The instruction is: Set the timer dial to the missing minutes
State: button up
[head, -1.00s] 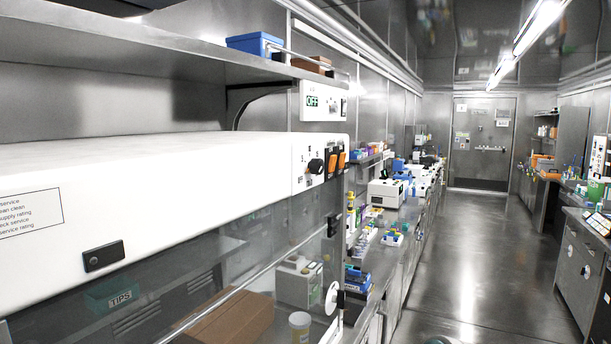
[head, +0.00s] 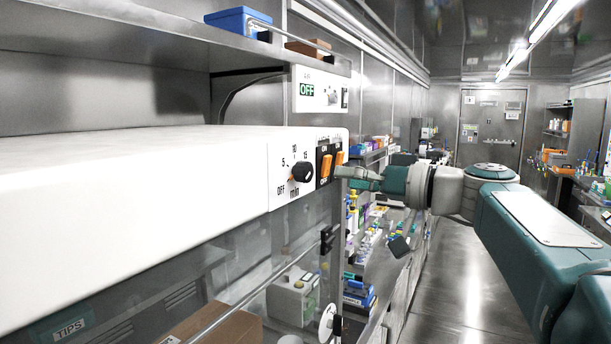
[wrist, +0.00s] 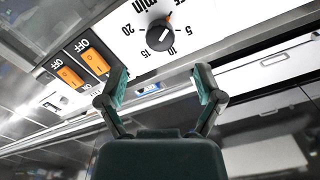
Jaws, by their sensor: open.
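The timer dial (head: 302,172) is a round black knob on the white front panel (head: 275,185) of the cabinet, with OFF, 5, 10, 15 and "min" readable around it. An orange mark shows at the knob's lower left, between OFF and 5. In the wrist view the dial (wrist: 159,35) appears upside down, with its orange mark at the upper right and 20 also readable. My gripper (wrist: 161,84) is open and empty, its fingers spread below the dial in that view and apart from it. In the head view my gripper (head: 350,174) is right of the panel.
Two orange rocker switches (head: 326,165) sit right of the dial, close to my gripper; they also show in the wrist view (wrist: 96,62). An OFF-labelled box (head: 320,91) hangs above. A shelf (head: 130,20) overhangs the cabinet. The aisle floor (head: 470,270) is clear.

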aim_at(310, 175)
jog(key=x, duration=0.8)
jog(key=shift+d, duration=0.1)
jog(key=c, duration=1.2)
